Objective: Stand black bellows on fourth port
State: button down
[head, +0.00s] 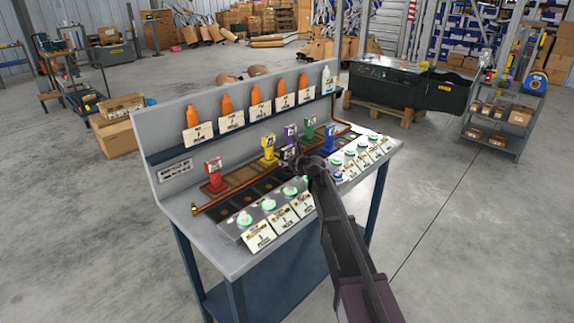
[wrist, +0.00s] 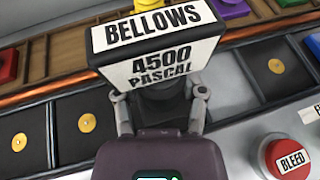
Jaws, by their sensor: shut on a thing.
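In the head view the black bellows (head: 289,153) is small and partly covered by my arm. My gripper (wrist: 160,108) is shut on it, one finger at each side; it also shows in the head view (head: 306,163). They are over the row of dark square ports (wrist: 87,123), each with a yellow disc. The port under the bellows is hidden, and I cannot tell whether the bellows touches it.
Red (head: 213,173), yellow (head: 269,148), purple (head: 290,133), green (head: 309,131) and blue (head: 330,139) bellows stand on the bench. A copper pipe (wrist: 55,105) runs behind the dark ports. Buttons, including a red "BLEED" one (wrist: 287,158), line the front. Orange bottles (head: 226,107) stand on the shelf.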

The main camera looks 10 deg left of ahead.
jog(key=shift+f, duration=0.15)
jog(key=shift+c, duration=0.8)
grip_release()
jog(key=shift+r, duration=0.2)
jog(key=shift+r, duration=0.1)
jog(key=p+v, duration=0.4)
jog(key=v, duration=0.8)
jog(key=shift+p, duration=0.35)
jog(key=shift+s, duration=0.15)
